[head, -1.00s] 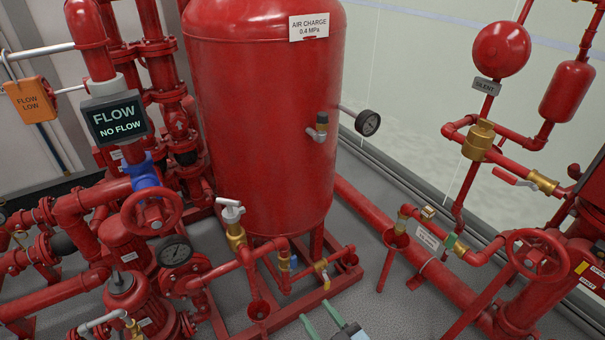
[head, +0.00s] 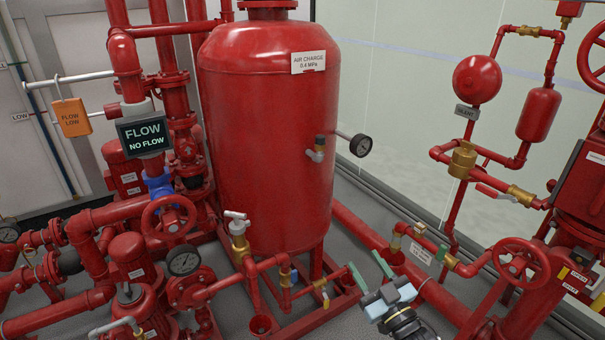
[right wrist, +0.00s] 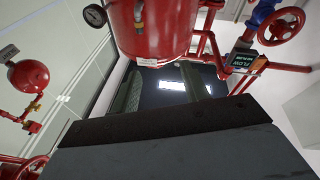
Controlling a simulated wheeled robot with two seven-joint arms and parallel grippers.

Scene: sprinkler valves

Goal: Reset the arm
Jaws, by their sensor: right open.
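My right gripper (head: 370,271) is in the head view at the lower right of the red tank. Its two green fingers are spread apart with nothing between them. It is in front of the red drain pipework and left of the green-handled small valve (head: 441,253). In the right wrist view its fingers (right wrist: 171,88) show apart and empty below the tank. My left gripper is not in view.
The red tank (head: 270,150) stands in the middle with a gauge (head: 361,145) sticking out. Red handwheels show at left (head: 169,221) and right (head: 521,265). A FLOW / NO FLOW display (head: 143,135) and an orange tag (head: 73,117) are at left. Pipes crowd both sides.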

